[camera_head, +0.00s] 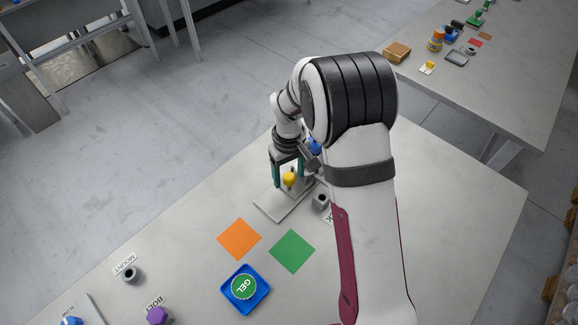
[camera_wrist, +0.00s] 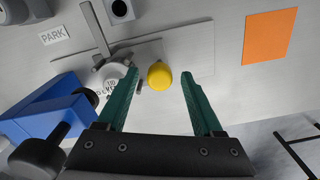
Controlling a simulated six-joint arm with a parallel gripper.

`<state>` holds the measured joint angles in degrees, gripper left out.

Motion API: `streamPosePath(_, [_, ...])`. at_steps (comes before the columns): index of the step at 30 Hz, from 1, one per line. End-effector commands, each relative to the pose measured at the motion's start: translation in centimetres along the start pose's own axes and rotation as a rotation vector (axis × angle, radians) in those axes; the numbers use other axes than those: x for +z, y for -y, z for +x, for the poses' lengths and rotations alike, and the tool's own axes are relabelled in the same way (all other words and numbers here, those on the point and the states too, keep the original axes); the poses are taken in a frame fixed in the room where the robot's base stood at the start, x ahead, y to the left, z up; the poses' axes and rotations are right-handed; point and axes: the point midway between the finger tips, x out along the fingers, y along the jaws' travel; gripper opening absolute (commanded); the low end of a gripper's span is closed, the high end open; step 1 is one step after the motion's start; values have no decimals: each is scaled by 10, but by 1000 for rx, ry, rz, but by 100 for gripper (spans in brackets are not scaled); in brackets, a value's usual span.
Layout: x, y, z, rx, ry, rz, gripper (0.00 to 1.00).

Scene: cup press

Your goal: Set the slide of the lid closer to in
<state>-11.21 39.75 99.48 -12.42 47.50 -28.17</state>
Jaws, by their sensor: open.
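The lid closer has a thin grey base plate (camera_head: 272,212), also in the wrist view (camera_wrist: 200,62), and a blue body (camera_wrist: 45,108), partly hidden by my arm in the head view (camera_head: 315,147). A round yellow knob (camera_head: 289,179) sits over the plate, also seen in the wrist view (camera_wrist: 160,75). My gripper (camera_wrist: 159,76) is open, its green fingers on either side of the knob with gaps showing. In the head view my gripper (camera_head: 289,183) points down there. Whether the fingertips are level with the knob is unclear. A round white part with markings (camera_wrist: 115,78) is beside the left finger.
A grey block with a hole (camera_head: 321,201) stands close to the plate near a PARK label (camera_wrist: 53,35). Orange (camera_head: 239,238) and green (camera_head: 292,251) squares lie in front. A blue tray (camera_head: 228,297) holds a green GEL disc (camera_head: 244,287). A purple bolt (camera_head: 157,316) is front left.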

Motion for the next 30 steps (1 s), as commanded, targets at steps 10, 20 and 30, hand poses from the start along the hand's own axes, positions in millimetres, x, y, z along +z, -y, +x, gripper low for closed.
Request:
streamPosePath(10, [-1, 0, -83, 2, -7, 1, 68])
streamPosePath(20, [0, 0, -152, 1, -3, 0, 68])
streamPosePath(30, [0, 0, -156, 0, -1, -9, 68])
